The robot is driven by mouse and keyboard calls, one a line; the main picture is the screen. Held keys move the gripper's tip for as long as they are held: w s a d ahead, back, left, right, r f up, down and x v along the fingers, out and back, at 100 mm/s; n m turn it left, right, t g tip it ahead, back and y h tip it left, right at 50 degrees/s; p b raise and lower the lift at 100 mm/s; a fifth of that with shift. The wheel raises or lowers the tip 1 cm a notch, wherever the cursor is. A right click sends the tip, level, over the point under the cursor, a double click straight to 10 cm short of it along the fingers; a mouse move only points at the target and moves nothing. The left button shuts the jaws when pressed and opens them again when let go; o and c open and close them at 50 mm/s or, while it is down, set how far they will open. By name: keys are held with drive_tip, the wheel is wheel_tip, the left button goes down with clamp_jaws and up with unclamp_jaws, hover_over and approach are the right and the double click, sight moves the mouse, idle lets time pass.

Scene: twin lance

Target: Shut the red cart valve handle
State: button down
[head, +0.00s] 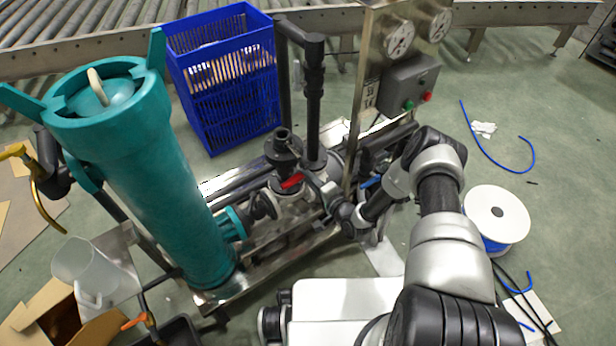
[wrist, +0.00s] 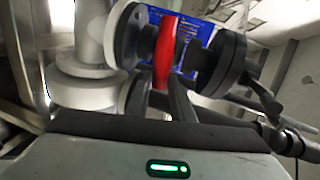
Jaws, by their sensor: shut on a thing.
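The red valve handle (head: 291,181) sits on the piping of the cart, near the middle of the head view. In the wrist view the red handle (wrist: 166,52) stands upright in the picture, between dark round pipe fittings. My gripper (head: 313,181) reaches in from the right of the handle in the head view. In the wrist view the dark fingers of my gripper (wrist: 165,88) close around the lower end of the red handle. The fingertips are partly hidden by the handle and fittings.
A tall teal filter housing (head: 160,180) stands on the cart's left. A gauge panel (head: 385,60) rises behind my arm. A blue crate (head: 222,80) stands behind the cart. A white cable spool (head: 496,215) and loose blue hose lie on the floor at right.

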drive_tip(key=shift+w+f+m, duration=0.1)
drive_tip(key=shift+f+m, duration=0.05)
drive_tip(key=shift+m, duration=0.35)
idle(0.3)
drive_tip(key=c, duration=1.5)
unclamp_jaws()
drive_tip(key=shift+f, duration=0.1)
drive_tip(key=shift+c, duration=0.2)
drive_tip(key=p+v, duration=0.3)
drive_tip(key=v, duration=1.4)
drive_tip(key=shift+d+p, duration=0.25)
drive_tip(key=shift+p, duration=0.1)
